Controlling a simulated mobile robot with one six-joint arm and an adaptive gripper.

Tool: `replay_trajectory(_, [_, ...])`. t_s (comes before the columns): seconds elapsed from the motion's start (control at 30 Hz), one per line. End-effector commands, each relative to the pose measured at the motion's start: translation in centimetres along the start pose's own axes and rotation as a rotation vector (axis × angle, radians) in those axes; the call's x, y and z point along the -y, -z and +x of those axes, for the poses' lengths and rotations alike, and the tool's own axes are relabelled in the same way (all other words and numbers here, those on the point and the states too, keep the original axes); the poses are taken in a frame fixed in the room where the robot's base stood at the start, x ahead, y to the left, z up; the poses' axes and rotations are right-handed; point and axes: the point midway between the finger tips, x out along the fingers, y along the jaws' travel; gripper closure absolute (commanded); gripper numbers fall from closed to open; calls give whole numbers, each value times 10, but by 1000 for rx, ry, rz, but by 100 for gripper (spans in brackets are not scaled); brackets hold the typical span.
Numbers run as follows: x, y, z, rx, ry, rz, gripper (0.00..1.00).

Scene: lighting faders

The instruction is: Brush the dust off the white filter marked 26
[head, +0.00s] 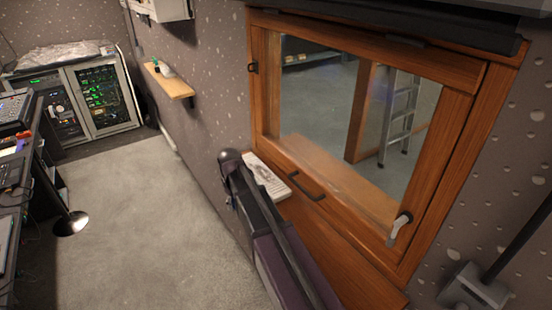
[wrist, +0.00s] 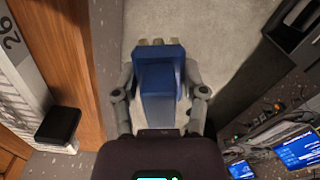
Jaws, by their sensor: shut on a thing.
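A white panel marked 26 (wrist: 22,75), the filter, lies on the wooden sill at the left edge of the wrist view and is partly cut off. In the head view, a white slatted thing (head: 265,178) with grey patches on it lies on the sill below the window, partly behind my arm. In the wrist view my gripper (wrist: 157,85) is shut on a blue brush (wrist: 158,72) with pale bristle tips. The brush is over the floor, to the right of the sill and apart from the filter. My gripper is hidden in the head view.
The wooden window (head: 355,130) has a black handle (head: 307,188). A wall shelf (head: 169,80) is farther back.

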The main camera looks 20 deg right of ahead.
Motion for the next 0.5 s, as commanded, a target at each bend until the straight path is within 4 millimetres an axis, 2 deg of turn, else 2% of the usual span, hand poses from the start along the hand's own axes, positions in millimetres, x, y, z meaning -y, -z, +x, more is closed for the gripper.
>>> replay_trajectory(0.03, [-13, -3, -18, 0, 0, 24, 83])
replay_trajectory(0.5, [-114, -45, -93, 0, 0, 220, 83])
